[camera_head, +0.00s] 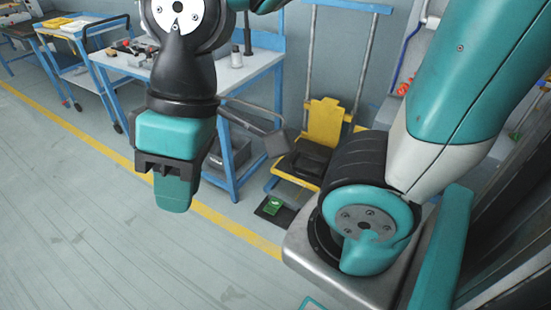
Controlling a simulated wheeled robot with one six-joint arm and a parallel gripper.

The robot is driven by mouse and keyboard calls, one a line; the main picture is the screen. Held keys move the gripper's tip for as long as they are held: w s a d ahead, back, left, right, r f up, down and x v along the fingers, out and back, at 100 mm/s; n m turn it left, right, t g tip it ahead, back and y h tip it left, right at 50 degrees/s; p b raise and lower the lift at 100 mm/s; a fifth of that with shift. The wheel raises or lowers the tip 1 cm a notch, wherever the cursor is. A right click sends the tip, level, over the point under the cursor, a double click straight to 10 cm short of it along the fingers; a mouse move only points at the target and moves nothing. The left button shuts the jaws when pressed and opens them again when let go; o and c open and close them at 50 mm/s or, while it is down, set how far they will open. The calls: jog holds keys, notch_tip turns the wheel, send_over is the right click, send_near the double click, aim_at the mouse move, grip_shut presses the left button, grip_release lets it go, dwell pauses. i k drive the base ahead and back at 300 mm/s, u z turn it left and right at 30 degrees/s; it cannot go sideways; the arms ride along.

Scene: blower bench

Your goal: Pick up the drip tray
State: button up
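My gripper (173,196) hangs in the left middle of the head view, pointing down in front of the workbench and the floor. Its teal and black end is seen from the side, so the gap between the fingers does not show. A shallow black tray-like thing (286,216) lies on the floor right of the gripper and apart from it, with a small green item (272,208) on it. It may be the drip tray, but I cannot tell for sure. A dark grey flat thing (250,127) shows just right of my wrist; what it is stays unclear.
A blue-framed workbench (262,62) with small parts stands behind my gripper, with a dark box (230,157) below. A yellow-backed trolley (325,122) with a black load stands right of it. A yellow line (105,148) crosses the floor. The floor at lower left is clear.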

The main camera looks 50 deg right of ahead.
aim_at(311, 164)
jog(key=z, duration=0.15)
jog(key=i, duration=1)
jog(key=z, duration=1.15)
jog(key=i, duration=0.75)
jog(key=z, duration=0.9)
jog(key=i, duration=0.25)
jog(key=z, duration=0.2)
